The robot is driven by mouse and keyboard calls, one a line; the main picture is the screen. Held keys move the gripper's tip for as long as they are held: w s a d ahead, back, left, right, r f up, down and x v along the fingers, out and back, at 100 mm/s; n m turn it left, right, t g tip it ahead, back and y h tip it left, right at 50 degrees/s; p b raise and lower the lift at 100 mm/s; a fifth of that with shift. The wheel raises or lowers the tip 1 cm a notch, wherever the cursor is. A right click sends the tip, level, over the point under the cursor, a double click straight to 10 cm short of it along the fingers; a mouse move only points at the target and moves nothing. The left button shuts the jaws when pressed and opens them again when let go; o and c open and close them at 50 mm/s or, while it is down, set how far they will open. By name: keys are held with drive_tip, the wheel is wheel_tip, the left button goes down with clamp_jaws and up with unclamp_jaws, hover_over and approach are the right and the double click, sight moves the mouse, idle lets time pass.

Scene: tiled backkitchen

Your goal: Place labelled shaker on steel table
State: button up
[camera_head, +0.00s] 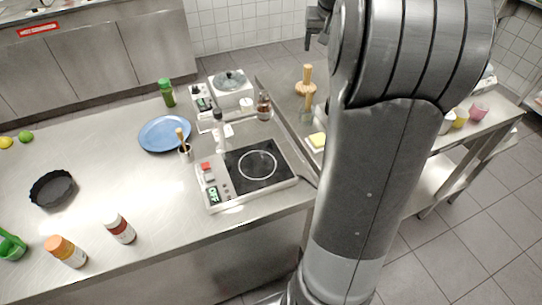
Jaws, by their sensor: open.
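Shaker-like bottles stand on the left steel table (150,200): one with an orange cap and pale label (66,251), and one with a white cap and dark red body (119,228), both near its front edge. A green bottle (167,93) stands farther back. I cannot tell which is the labelled shaker. A second steel table (460,140) is on the right, partly hidden behind my arm. My gripper (318,38) is partly in view at the top, above the floor side of the tables, open with nothing visible in it.
An induction hob (258,166), a scale with a glass lid (231,85), a brown bottle (264,106), a blue plate (165,134) and a black tart pan (52,188) occupy the left table. Cups (479,110) stand on the right table. The left table's middle is clear.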

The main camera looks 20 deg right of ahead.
drive_tip(key=s+a+r+n+y, duration=0.1)
drive_tip(key=s+a, duration=0.5)
drive_tip(key=a, duration=0.3)
drive_tip(key=s+a+n, duration=0.1)
drive_tip(key=s+a, duration=0.5)
drive_tip(key=a, duration=0.3)
drive_tip(key=s+a+f+n, duration=0.1)
drive_tip(key=s+a+f, duration=0.1)
drive_tip(key=s, duration=0.3)
drive_tip(key=s+a+f+n, duration=0.1)
drive_tip(key=s+a+f, duration=0.1)
drive_tip(key=s+a, duration=0.2)
drive_tip(key=s+a+f+t+y, duration=0.1)
drive_tip(key=s+a+f, duration=0.2)
drive_tip(key=s, duration=0.3)
drive_tip(key=shift+s+n, duration=0.25)
drive_tip(key=shift+n, duration=0.15)
